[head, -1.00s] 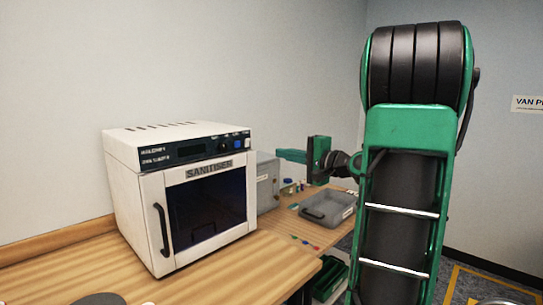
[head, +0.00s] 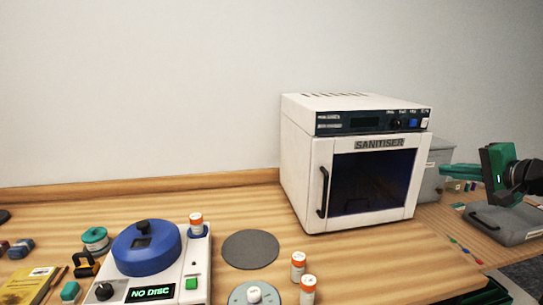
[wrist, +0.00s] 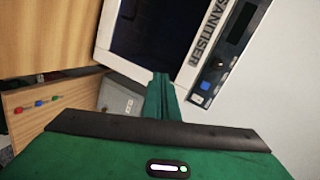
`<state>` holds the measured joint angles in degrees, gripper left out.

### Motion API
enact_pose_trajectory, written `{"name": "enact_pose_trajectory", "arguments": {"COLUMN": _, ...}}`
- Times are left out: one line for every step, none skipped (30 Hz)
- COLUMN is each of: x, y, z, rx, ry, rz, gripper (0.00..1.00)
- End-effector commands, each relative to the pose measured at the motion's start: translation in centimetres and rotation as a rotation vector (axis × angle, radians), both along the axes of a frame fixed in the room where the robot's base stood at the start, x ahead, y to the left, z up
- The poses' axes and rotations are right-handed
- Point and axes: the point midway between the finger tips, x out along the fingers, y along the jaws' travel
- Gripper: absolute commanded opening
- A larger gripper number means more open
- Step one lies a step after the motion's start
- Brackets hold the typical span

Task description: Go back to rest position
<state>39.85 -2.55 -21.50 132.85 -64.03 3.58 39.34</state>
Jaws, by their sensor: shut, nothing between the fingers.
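My gripper (head: 446,169) is at the right of the head view, raised in front of the sanitiser's right side and the grey box. Its green fingers are shut together with nothing between them. In the wrist view the closed fingers (wrist: 160,95) point toward the sanitiser's front. The sanitiser (head: 300,160) is a white cabinet with a dark glass door, which is closed. Its door and panel also fill the top of the wrist view (wrist: 215,45).
A white machine with a blue lid (head: 146,248) reads "NO DISC". Orange-capped bottles (head: 298,266) and a dark round mat (head: 250,250) are on the wooden bench (head: 380,262). A grey tray (head: 505,225) and grey box (head: 432,170) are at right. The air above the bench's left is clear.

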Motion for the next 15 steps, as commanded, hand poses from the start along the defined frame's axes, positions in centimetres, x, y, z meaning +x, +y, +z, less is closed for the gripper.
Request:
{"name": "enact_pose_trajectory", "arguments": {"x": -0.7, "y": 1.8, "z": -1.8, "rx": -0.073, "ry": 0.076, "rz": 0.042, "gripper": 0.00}}
{"name": "enact_pose_trajectory", "arguments": {"x": -1.4, "y": 2.6, "z": -3.1, "rx": -0.116, "ry": 0.126, "rz": 0.064, "gripper": 0.00}}
{"name": "enact_pose_trajectory", "arguments": {"x": -2.3, "y": 3.4, "z": -4.7, "rx": -0.172, "ry": 0.193, "rz": 0.094, "gripper": 0.00}}
{"name": "enact_pose_trajectory", "arguments": {"x": -3.2, "y": 4.0, "z": -5.9, "rx": -0.212, "ry": 0.243, "rz": 0.118, "gripper": 0.00}}
{"name": "enact_pose_trajectory", "arguments": {"x": -4.1, "y": 4.6, "z": -7.1, "rx": -0.250, "ry": 0.293, "rz": 0.141, "gripper": 0.00}}
{"name": "enact_pose_trajectory", "arguments": {"x": -5.5, "y": 5.2, "z": -8.4, "rx": -0.297, "ry": 0.358, "rz": 0.171, "gripper": 0.00}}
{"name": "enact_pose_trajectory", "arguments": {"x": -6.6, "y": 5.6, "z": -9.5, "rx": -0.332, "ry": 0.407, "rz": 0.195, "gripper": 0.00}}
{"name": "enact_pose_trajectory", "arguments": {"x": -7.8, "y": 6.0, "z": -10.4, "rx": -0.365, "ry": 0.455, "rz": 0.220, "gripper": 0.00}}
{"name": "enact_pose_trajectory", "arguments": {"x": -9.5, "y": 6.5, "z": -11.5, "rx": -0.404, "ry": 0.520, "rz": 0.253, "gripper": 0.00}}
{"name": "enact_pose_trajectory", "arguments": {"x": -10.9, "y": 6.8, "z": -12.3, "rx": -0.432, "ry": 0.568, "rz": 0.276, "gripper": 0.00}}
{"name": "enact_pose_trajectory", "arguments": {"x": -12.3, "y": 7.0, "z": -13.0, "rx": -0.458, "ry": 0.617, "rz": 0.300, "gripper": 0.00}}
{"name": "enact_pose_trajectory", "arguments": {"x": -14.2, "y": 7.4, "z": -13.9, "rx": -0.489, "ry": 0.679, "rz": 0.334, "gripper": 0.00}}
{"name": "enact_pose_trajectory", "arguments": {"x": -15.7, "y": 7.6, "z": -14.4, "rx": -0.510, "ry": 0.725, "rz": 0.357, "gripper": 0.00}}
{"name": "enact_pose_trajectory", "arguments": {"x": -17.2, "y": 7.7, "z": -14.8, "rx": -0.528, "ry": 0.770, "rz": 0.379, "gripper": 0.00}}
{"name": "enact_pose_trajectory", "arguments": {"x": -19.1, "y": 8.0, "z": -15.4, "rx": -0.547, "ry": 0.827, "rz": 0.409, "gripper": 0.00}}
